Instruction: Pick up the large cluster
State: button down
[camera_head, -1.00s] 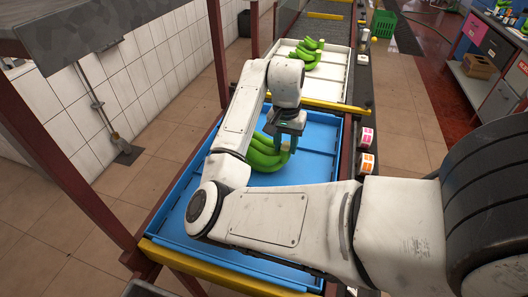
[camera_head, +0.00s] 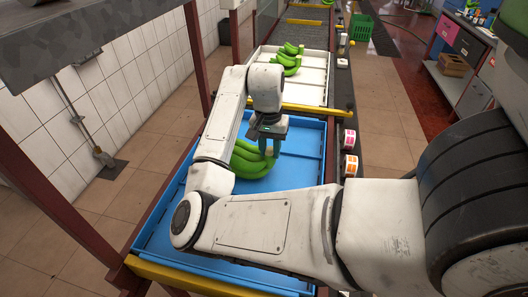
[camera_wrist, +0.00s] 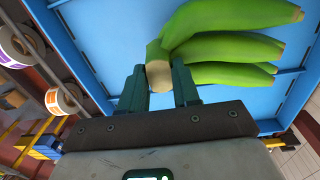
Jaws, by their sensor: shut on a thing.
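A large cluster of green bananas (camera_head: 252,160) is at the blue tray (camera_head: 296,168), partly hidden by my arm in the head view. My gripper (camera_head: 270,146) is over the cluster's stem end. In the wrist view the cluster (camera_wrist: 235,48) stretches up and right, and its pale cut crown (camera_wrist: 158,75) sits between the two dark green fingers of my gripper (camera_wrist: 159,88). The gripper is shut on this crown. I cannot tell whether the cluster touches the tray floor. Another green cluster (camera_head: 288,62) lies in the white tray (camera_head: 314,88) behind.
Tape rolls with a pink label (camera_head: 349,139) and an orange label (camera_head: 350,165) stand right of the blue tray. A yellow bar (camera_head: 303,108) separates the trays. Dark red posts rise at the left. A green crate (camera_head: 361,27) is farther back.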

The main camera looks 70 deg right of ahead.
jog(key=shift+r, duration=0.45)
notch_tip(320, 180, up, 2)
jog(key=shift+s+d+r, duration=0.1)
jog(key=shift+r, duration=0.15)
jog(key=s+d+r, duration=0.3)
jog(key=s+r, duration=0.6)
jog(key=s, duration=0.4)
jog(key=shift+s+d+r, duration=0.15)
jog(key=shift+r, duration=0.05)
